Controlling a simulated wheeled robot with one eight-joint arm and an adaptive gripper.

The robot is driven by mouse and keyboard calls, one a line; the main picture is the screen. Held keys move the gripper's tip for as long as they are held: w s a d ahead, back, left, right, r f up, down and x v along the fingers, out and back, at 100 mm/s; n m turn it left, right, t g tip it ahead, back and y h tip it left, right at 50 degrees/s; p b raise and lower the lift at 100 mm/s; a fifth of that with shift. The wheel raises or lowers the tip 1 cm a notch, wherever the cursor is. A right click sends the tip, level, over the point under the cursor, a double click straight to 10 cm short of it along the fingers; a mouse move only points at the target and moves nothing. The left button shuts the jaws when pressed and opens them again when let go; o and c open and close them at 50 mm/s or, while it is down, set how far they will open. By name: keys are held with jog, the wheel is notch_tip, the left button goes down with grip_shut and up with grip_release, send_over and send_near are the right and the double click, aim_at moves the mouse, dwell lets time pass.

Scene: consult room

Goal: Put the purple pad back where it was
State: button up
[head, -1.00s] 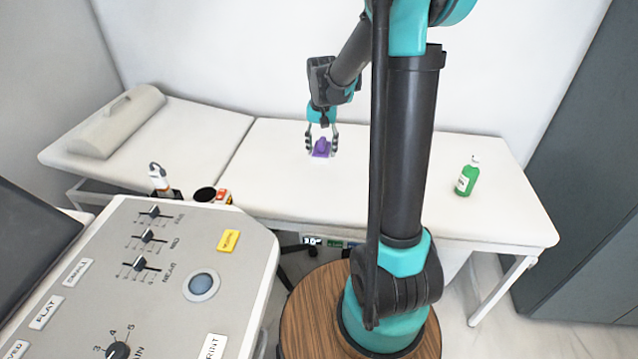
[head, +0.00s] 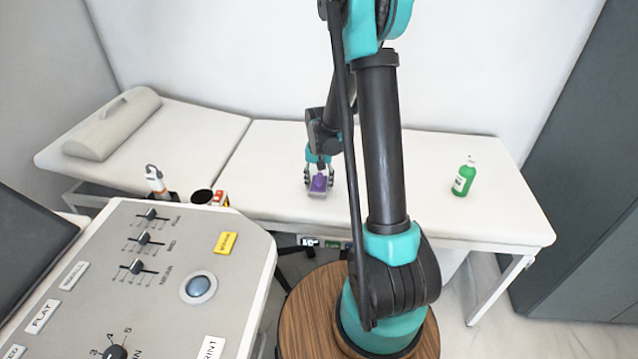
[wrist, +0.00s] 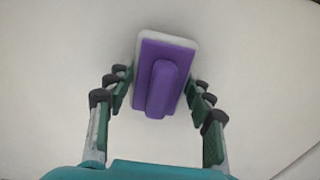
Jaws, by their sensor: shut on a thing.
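The purple pad (head: 319,183) has a raised purple grip bar and a pale base layer. It is between the fingers of my gripper (head: 320,180), over the middle section of the white couch (head: 420,195). In the wrist view the pad (wrist: 177,55) lies between the two sets of fingers, and my gripper (wrist: 160,88) is shut on it. The pad looks tilted in the head view, its pale front edge showing. I cannot tell whether it touches the couch or hangs just above it.
A green bottle (head: 464,177) stands on the couch at the right. A grey bolster (head: 112,125) lies on the raised left end. A control console (head: 150,290) fills the front left, with a dark cup (head: 202,197) and a white-and-orange device (head: 156,180) behind it. The couch's middle is otherwise clear.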

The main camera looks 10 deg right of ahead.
aim_at(319, 177)
jog(key=shift+f, duration=0.15)
jog(key=o, duration=1.1)
notch_tip(319, 177, up, 12)
jog(key=shift+f, duration=0.25)
jog(key=shift+s+r, duration=0.25)
jog(key=shift+r, duration=0.2)
jog(key=s+d+f+n+t, duration=0.1)
jog(key=s+d+t, duration=0.1)
jog(key=s, duration=0.8)
jog(key=s+d+f+n+t, duration=0.1)
jog(key=s+d+n+t, duration=0.1)
jog(key=s, duration=0.9)
jog(key=shift+s+f+n, duration=0.25)
jog(key=shift+s+n, duration=0.05)
